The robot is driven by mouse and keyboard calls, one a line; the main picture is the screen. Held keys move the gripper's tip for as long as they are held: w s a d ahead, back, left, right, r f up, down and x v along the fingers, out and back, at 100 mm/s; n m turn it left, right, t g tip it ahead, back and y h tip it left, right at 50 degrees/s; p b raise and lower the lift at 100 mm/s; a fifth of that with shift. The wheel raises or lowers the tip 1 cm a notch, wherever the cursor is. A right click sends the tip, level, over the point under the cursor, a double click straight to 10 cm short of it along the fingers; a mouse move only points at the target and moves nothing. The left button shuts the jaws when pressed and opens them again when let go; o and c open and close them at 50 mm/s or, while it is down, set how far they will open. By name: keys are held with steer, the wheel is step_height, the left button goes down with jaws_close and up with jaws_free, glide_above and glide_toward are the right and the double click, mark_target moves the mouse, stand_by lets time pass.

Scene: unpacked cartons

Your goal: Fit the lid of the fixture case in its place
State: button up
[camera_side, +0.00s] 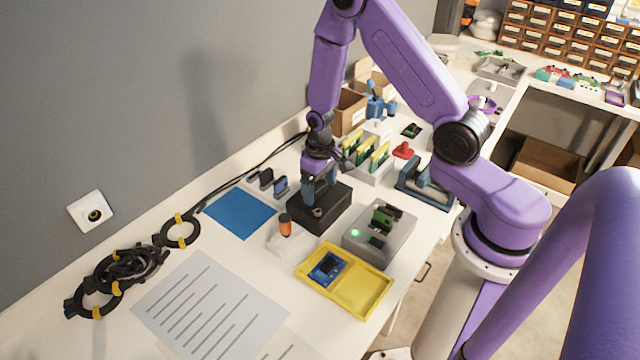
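A black box (334,208) sits on the white bench in the middle of the view. My gripper (317,200) points straight down at its top, with the fingertips at or just above the surface. The fingers hide part of the box top, and I cannot tell whether they hold anything. A grey fixture box (392,245) with a lit green lamp and dark slotted parts on top stands just to its right. I cannot tell for certain which piece is the lid of the fixture case.
A yellow tray (372,291) holding a blue board lies in front. A blue mat (240,213), a small orange-topped item (285,225) and coiled black cables (112,275) lie to the left. A rack of yellow-edged boards (368,158) and a blue-grey holder (425,184) stand behind.

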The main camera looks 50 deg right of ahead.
step_height(320, 180, up, 17)
steer(key=shift+r, duration=0.2)
stand_by(0.8)
steer(key=s+a+r+n, duration=0.3)
steer(key=s+a+n, duration=0.3)
steer(key=s+a, duration=0.4)
steer(key=s+d+r+n, duration=0.1)
steer(key=s+n, duration=0.5)
steer(key=s, duration=0.9)
steer(key=shift+s+r+n, duration=0.3)
steer(key=shift+s+r, duration=0.05)
steer(key=shift+r, duration=0.1)
